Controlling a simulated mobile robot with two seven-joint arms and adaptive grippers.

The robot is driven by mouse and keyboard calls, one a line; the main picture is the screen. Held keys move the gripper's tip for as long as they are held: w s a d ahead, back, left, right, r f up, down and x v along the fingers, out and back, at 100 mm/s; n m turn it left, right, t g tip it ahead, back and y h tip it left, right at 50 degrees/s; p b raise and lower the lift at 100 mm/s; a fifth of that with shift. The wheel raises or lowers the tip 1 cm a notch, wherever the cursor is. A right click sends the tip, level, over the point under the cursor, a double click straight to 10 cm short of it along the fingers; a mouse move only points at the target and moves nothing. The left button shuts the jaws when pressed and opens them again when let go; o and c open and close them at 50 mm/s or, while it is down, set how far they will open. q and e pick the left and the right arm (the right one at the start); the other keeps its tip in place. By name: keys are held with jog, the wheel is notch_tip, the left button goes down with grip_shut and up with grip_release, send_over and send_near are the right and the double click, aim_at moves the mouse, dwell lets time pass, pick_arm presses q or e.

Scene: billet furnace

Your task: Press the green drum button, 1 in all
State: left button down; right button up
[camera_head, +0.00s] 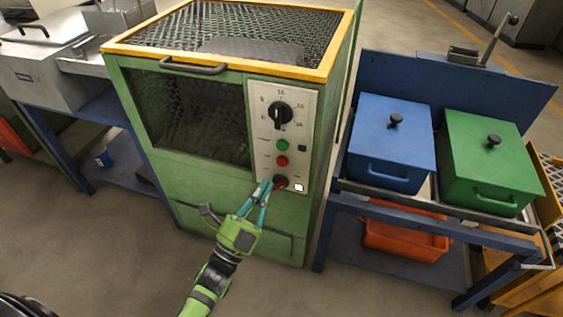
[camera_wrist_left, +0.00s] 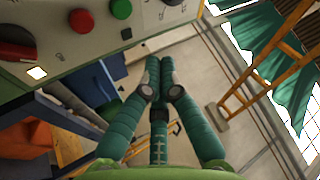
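The green button (camera_head: 282,145) is a round cap on the pale control panel (camera_head: 262,98) of the green cabinet (camera_head: 170,200). It also shows at the top edge of the left wrist view (camera_wrist_left: 121,8). A red button (camera_head: 282,161) sits just below it, and a dark red rotary switch (camera_head: 280,182) lower down. My left gripper (camera_head: 267,183) is in front of the panel's lower part, below the green button and apart from it. Its teal fingers are drawn together, with nothing between them (camera_wrist_left: 160,72). My right gripper is not in view.
A black dial (camera_head: 281,114) is above the buttons, and a small lit square (camera_head: 299,188) is beside the rotary switch. A handle (camera_head: 193,67) sticks out from the cabinet front. To the right, a blue bench carries a blue box (camera_head: 390,140) and a green box (camera_head: 487,160).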

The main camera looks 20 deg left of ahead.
pick_arm(q)
jog(key=shift+s+r+m+t+h, duration=0.3)
jog(key=shift+r+m, duration=0.2)
jog(key=shift+r, duration=0.25)
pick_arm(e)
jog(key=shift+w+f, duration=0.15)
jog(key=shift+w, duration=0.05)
pick_arm(q)
jog(key=shift+w, duration=0.1)
jog(key=b, duration=0.3)
send_near(282, 145)
notch_tip(282, 145, up, 4)
jog(key=w+d, duration=0.2)
jog(key=shift+w+d+r+b, duration=0.1)
jog(key=shift+w+b, duration=0.1)
jog(key=shift+w, duration=0.25)
jog(key=shift+w+d+r+b, duration=0.1)
jog(key=shift+w+d+b, duration=0.05)
jog(key=shift+w, duration=0.3)
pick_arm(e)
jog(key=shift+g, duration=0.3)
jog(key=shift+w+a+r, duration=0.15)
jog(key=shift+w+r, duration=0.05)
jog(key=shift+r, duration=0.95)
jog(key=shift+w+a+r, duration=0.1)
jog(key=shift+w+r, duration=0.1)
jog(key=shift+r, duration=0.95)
